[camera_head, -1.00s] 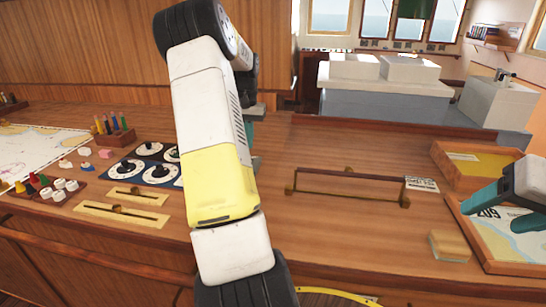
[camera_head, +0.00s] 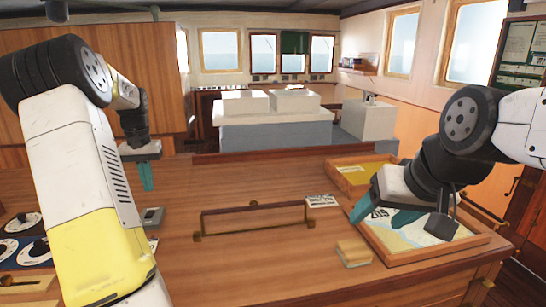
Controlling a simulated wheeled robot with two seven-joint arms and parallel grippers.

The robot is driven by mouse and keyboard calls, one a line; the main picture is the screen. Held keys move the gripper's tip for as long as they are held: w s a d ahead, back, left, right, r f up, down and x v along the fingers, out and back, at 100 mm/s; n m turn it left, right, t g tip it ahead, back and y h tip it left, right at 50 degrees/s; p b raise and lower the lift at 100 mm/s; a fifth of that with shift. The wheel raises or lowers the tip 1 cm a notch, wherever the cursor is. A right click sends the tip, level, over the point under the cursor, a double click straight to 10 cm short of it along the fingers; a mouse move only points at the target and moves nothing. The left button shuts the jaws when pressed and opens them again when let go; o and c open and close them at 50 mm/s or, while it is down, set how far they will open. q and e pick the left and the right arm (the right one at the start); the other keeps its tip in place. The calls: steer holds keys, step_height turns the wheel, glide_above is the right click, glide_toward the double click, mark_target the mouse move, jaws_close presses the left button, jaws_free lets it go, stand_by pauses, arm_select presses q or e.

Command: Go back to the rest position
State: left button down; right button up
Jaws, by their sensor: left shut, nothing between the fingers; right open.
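My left gripper (camera_head: 147,186) hangs fingers-down over the left part of the wooden desk (camera_head: 255,255). Its teal fingers are together with nothing between them. My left arm fills the left side of the view and hides part of the desk. My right gripper (camera_head: 382,216) comes in from the right, above the wooden chart tray (camera_head: 478,241). Its teal fingers are spread apart and empty. It hides part of the tray and the chart in it.
A low brown rail (camera_head: 255,208) stands mid-desk. A small wooden block (camera_head: 354,252) lies left of the tray. A second tray with a yellow bottom (camera_head: 362,176) is behind. A small grey device (camera_head: 153,217) sits below my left gripper. Dials (camera_head: 24,222) are at far left.

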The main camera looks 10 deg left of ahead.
arm_select(q)
steer(key=s+d+r+m+t, duration=0.1)
steer(key=s+d+r, duration=0.35)
steer(key=d, duration=0.45)
steer(key=s+d+r+m+t, duration=0.1)
steer(key=s+d+r+t, duration=0.15)
steer(key=d+r, duration=0.5)
steer(key=s+d+f+m+t+h, duration=0.2)
steer(key=s+d, duration=1.3)
steer(key=s, duration=0.1)
steer(key=shift+f, duration=0.4)
